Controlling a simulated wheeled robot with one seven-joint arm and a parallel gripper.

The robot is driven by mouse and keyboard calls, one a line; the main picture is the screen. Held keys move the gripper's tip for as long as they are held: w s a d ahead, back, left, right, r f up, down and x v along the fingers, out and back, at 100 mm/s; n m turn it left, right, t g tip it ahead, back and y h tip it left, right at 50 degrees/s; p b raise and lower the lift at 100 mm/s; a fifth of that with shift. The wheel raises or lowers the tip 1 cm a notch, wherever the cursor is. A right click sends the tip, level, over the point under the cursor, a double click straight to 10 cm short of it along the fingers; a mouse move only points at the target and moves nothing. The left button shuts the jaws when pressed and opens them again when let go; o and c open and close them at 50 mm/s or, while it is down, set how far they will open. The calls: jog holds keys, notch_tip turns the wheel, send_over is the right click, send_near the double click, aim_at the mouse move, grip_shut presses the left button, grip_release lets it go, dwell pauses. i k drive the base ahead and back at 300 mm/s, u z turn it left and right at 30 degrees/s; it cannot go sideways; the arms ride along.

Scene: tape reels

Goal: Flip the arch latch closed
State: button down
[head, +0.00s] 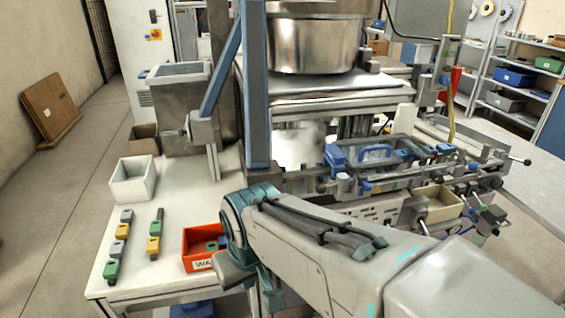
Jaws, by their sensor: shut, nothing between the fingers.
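A blue arch-shaped piece (375,153) stands on the clear-topped unit at the right of the machine, and a blue block-like piece (335,158) sits at that unit's left end. I cannot tell for certain which of them is the arch latch, or how far it is turned. My arm reaches in from the lower right to a teal joint left of centre. I cannot make out my gripper or its fingertips, so its place relative to the latch does not show.
A blue upright post (257,90) stands left of the clear-topped unit. A rail with black knobs (480,165) runs along its right side. The white table (120,265) holds a red bin (197,262), a white bin (132,180) and several small coloured blocks. Open floor lies at the left.

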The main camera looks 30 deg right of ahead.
aim_at(341, 179)
jog(key=k, duration=0.35)
jog(key=z, duration=1.05)
